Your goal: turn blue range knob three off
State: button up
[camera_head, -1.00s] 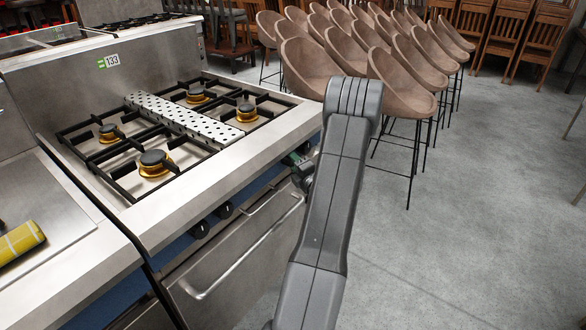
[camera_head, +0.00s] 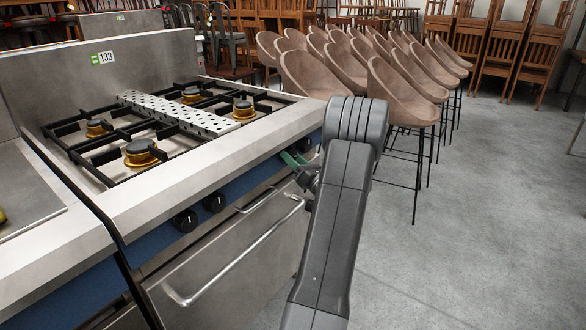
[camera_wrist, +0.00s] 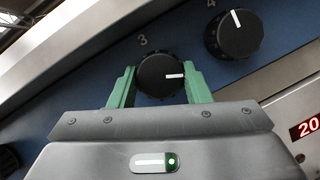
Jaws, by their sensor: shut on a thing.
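The blue range (camera_head: 165,221) is a steel stove with a blue knob panel. Its knob three (camera_wrist: 160,76) is black, under the printed 3, with its white line pointing right in the wrist view. The green fingers of my gripper (camera_wrist: 160,85) stand on both sides of this knob and are shut on it. In the head view my gripper (camera_head: 298,160) is at the panel's right part, mostly hidden by my arm, and knob three is hidden there.
Knob four (camera_wrist: 234,34) is close by on the right in the wrist view. Two other black knobs (camera_head: 214,202) show on the panel. A long oven handle (camera_head: 240,254) sticks out below. Bar stools (camera_head: 400,95) stand behind on the right; the floor at right is clear.

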jog(key=n+g+y+b, duration=0.1)
jog(key=n+g+b, duration=0.1)
jog(key=n, duration=0.3)
jog(key=n+g+y+b, duration=0.2)
jog(key=n, duration=0.3)
jog(key=n+g+y+b, duration=0.1)
jog(key=n+g, duration=0.2)
jog(key=n, duration=0.3)
jog(key=shift+w+d+f+y+b, duration=0.1)
jog(key=shift+w+d+y+b, duration=0.15)
jog(key=shift+y+b, duration=0.15)
jog(key=n+g, duration=0.1)
jog(key=n, duration=0.3)
jog(key=n+g+b, duration=0.1)
jog(key=n+g, duration=0.1)
jog(key=n, duration=0.2)
jog(key=shift+r+h, duration=0.2)
jog(key=shift+h, duration=0.2)
jog(key=n+g, duration=0.1)
jog(key=n, duration=0.1)
jog(key=n+h+b, duration=0.1)
jog(key=n, duration=0.2)
jog(key=shift+w+r+g+h, duration=0.1)
jog(key=shift+r+g+h, duration=0.05)
jog(key=shift+g+h, duration=0.2)
jog(key=shift+n, duration=0.3)
jog(key=o, duration=1)
jog(key=shift+d, duration=0.1)
